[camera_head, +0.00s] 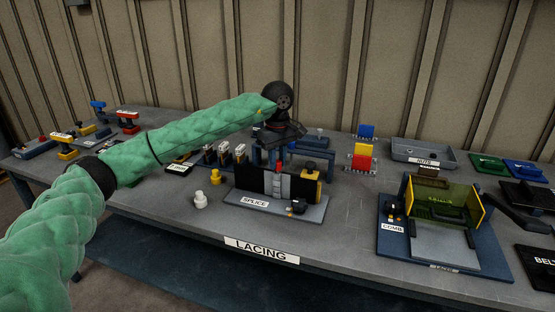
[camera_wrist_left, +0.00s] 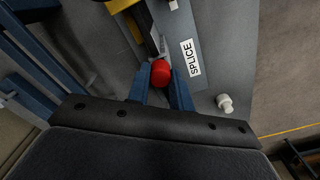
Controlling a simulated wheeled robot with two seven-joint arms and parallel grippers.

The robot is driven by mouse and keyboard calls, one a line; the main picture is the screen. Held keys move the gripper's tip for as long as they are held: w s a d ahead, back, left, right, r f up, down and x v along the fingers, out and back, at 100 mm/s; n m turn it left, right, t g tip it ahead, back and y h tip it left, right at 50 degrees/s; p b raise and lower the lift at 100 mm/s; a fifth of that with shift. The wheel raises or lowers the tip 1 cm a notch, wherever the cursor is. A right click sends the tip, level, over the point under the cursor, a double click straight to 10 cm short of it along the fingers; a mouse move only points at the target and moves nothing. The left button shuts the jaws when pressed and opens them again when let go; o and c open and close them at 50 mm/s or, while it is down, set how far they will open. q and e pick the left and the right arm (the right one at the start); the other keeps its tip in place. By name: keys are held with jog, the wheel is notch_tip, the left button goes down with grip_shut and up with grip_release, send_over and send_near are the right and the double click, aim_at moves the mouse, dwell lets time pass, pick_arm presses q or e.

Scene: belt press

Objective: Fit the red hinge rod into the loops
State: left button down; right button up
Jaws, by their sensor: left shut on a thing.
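My left gripper (camera_head: 285,133) is over the back of the splice station (camera_head: 262,203), at the end of the green-sleeved arm. In the left wrist view its two blue fingers (camera_wrist_left: 165,88) are closed around the red hinge rod (camera_wrist_left: 160,72), seen nearly end-on as a round red end. The rest of the rod is hidden. The splice station has dark upright panels with a pale strip between them, and a small red patch shows above that strip. I cannot make out individual loops, or whether the rod is in them. My right gripper is not in view.
The comb station (camera_head: 470,265) is at the right, with bare table between the two stations.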

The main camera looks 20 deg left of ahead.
pick_arm(q)
jog(key=shift+f, duration=0.45)
dwell(0.3)
jog(key=c, duration=1.2)
grip_release()
jog(key=shift+o, duration=0.2)
jog(key=shift+r, duration=0.15)
jog(key=shift+r+p, duration=0.55)
jog(key=shift+r, duration=2.85)
jog(key=shift+f, duration=0.1)
